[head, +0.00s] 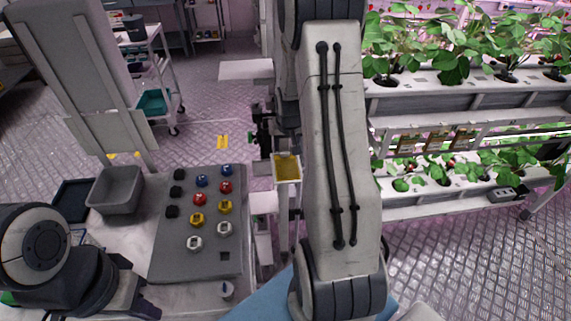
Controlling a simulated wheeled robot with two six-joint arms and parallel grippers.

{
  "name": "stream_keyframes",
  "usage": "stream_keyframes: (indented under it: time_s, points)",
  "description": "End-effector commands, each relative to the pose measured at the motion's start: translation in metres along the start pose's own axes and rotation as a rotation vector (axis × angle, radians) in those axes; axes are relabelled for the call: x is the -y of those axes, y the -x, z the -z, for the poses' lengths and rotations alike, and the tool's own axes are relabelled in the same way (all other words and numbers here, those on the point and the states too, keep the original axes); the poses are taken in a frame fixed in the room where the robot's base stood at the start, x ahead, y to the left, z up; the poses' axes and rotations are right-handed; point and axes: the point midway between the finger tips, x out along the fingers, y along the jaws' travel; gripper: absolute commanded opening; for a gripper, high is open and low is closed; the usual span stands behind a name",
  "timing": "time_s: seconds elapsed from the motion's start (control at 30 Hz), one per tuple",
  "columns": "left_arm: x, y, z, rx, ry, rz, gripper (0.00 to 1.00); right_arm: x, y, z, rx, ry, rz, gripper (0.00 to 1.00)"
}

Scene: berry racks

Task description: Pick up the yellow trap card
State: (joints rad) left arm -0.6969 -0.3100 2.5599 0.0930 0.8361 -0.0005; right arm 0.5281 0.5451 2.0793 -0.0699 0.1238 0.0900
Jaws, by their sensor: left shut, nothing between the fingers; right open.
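A yellow rectangular panel in a pale frame (287,168) stands in the middle of the head view, just left of my large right arm link. It looks like the yellow trap card, but at this size I cannot be sure. My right gripper (262,138), small and dark, is above and to the left of the panel. It is open, and no held thing shows in it; its fingertips are hard to make out. My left gripper (138,292) is low at the left beside the work surface, shut and empty, far from the yellow panel.
A grey board (197,262) carries several coloured knobs. A grey bin (117,190) and a dark tray (73,199) are beside it. Plant racks (460,205) fill the right. A cart (158,72) stands at back left.

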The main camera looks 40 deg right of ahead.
Motion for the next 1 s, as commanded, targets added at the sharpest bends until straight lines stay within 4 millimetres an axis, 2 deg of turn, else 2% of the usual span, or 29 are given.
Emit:
stream_keyframes:
  time_s: [0.23, 0.33, 0.63, 0.67, 0.7, 0.8, 1.0]
  points:
    - [0.0, 0.004, 0.0, 0.0, 0.0, 0.0, 0.0, 0.002, -0.032, 0.003, 0.004, 0.002, 0.001, 0.55]
    - [0.0, 0.0, 0.0, 0.0, 0.0, 0.0, 0.0, 0.002, -0.046, 0.003, 0.003, 0.0, 0.0, 0.55]
    - [0.0, 0.0, 0.0, 0.0, 0.0, 0.0, 0.0, 0.002, -0.051, 0.004, 0.0, 0.001, 0.001, 0.55]
    - [0.0, 0.0, 0.0, 0.0, 0.0, 0.0, 0.0, 0.002, -0.051, 0.004, 0.0, 0.001, 0.001, 0.51]
    - [0.0, 0.0, 0.0, 0.0, 0.0, 0.0, 0.0, 0.002, -0.051, 0.004, 0.0, 0.001, 0.001, 0.36]
    - [0.0, 0.0, 0.0, 0.0, 0.0, 0.0, 0.0, 0.002, -0.051, 0.004, 0.001, 0.001, 0.001, 0.0]
    - [0.0, 0.0, 0.0, 0.0, 0.0, 0.0, 0.0, 0.002, -0.051, 0.004, 0.001, 0.001, 0.001, 0.0]
